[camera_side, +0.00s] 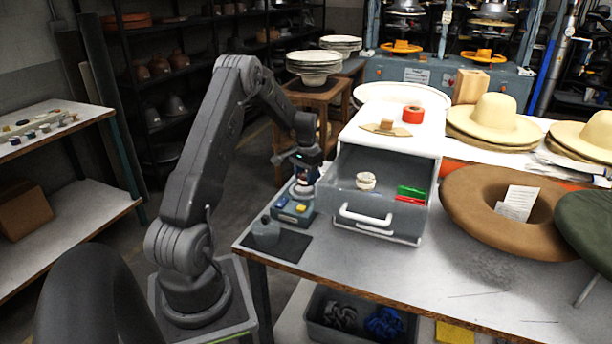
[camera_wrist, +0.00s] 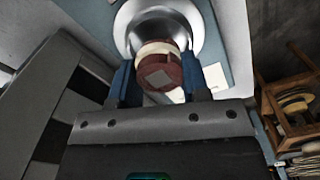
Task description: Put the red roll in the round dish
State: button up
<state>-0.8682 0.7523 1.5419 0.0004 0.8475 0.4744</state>
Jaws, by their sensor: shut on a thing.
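My gripper (camera_wrist: 160,82) is shut on a short dark red roll (camera_wrist: 162,74) with a cream band and a grey square on its end. A shiny round metal dish (camera_wrist: 197,30) lies directly beyond the held roll in the wrist view. I cannot tell whether the roll touches it. In the side view my gripper (camera_side: 303,168) is low over the small blue-grey device (camera_side: 292,210) with blue and yellow parts, left of the drawer. The held roll is not clear there. An orange-red roll (camera_side: 413,114) lies on top of the white cabinet.
The open drawer (camera_side: 340,190) is close to my gripper's right, holding a cream roll (camera_side: 365,181) and green and red boxes (camera_side: 411,193). A grey weight-like piece (camera_side: 265,232) stands on a dark mat near the table's left corner.

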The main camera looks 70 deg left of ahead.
jog(key=shift+f, duration=0.6)
jog(key=o, duration=0.9)
jog(key=shift+r, duration=0.1)
notch_tip(320, 180, up, 13)
